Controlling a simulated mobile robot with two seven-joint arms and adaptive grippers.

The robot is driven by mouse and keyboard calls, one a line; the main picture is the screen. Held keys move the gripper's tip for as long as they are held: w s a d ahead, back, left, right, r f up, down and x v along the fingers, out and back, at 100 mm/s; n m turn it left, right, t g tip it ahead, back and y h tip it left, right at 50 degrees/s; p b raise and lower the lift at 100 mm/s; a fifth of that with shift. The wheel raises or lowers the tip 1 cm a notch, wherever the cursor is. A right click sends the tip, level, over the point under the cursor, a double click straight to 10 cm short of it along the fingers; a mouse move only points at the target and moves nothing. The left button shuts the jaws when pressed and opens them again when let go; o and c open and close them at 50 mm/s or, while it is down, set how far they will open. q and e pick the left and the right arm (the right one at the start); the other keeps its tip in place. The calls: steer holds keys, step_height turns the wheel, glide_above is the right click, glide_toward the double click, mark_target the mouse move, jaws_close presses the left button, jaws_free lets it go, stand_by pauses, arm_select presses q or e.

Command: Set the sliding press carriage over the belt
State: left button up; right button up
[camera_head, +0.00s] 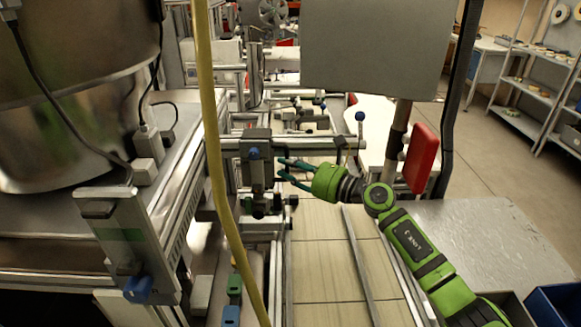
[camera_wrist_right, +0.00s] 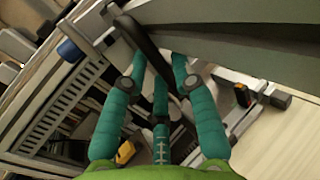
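The press carriage, as I take it, is a dark grey block (camera_head: 258,172) with a blue knob, mounted on a horizontal aluminium rail (camera_head: 310,143) in the head view. My right gripper (camera_head: 284,173) reaches in from the right, close beside the carriage's right side, with its teal fingers apart. In the right wrist view the fingers (camera_wrist_right: 158,62) are spread around a dark curved bar; whether they touch it is unclear. A large grey part fills that view's upper right. I cannot clearly pick out the belt. My left gripper is not in view.
A yellow hose (camera_head: 208,110) hangs down left of the carriage. A large metal drum (camera_head: 75,90) stands at the left. A grey panel (camera_head: 375,45) and a red box (camera_head: 421,158) are at the right. A blue bin (camera_head: 556,305) is at the lower right corner.

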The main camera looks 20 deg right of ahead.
jaws_close()
steer(key=s+d+b, duration=0.2)
steer(key=d+b, duration=0.5)
steer(key=d, duration=0.2)
steer(key=s+d+b, duration=0.3)
steer(key=d+b, duration=0.4)
steer(key=d, duration=0.2)
steer(key=shift+d, duration=0.3)
steer(key=shift+s, duration=0.1)
steer(key=o, duration=0.7)
jaws_free()
steer(key=shift+d, duration=0.1)
steer(key=shift+o, duration=0.2)
steer(key=shift+s+d, duration=0.15)
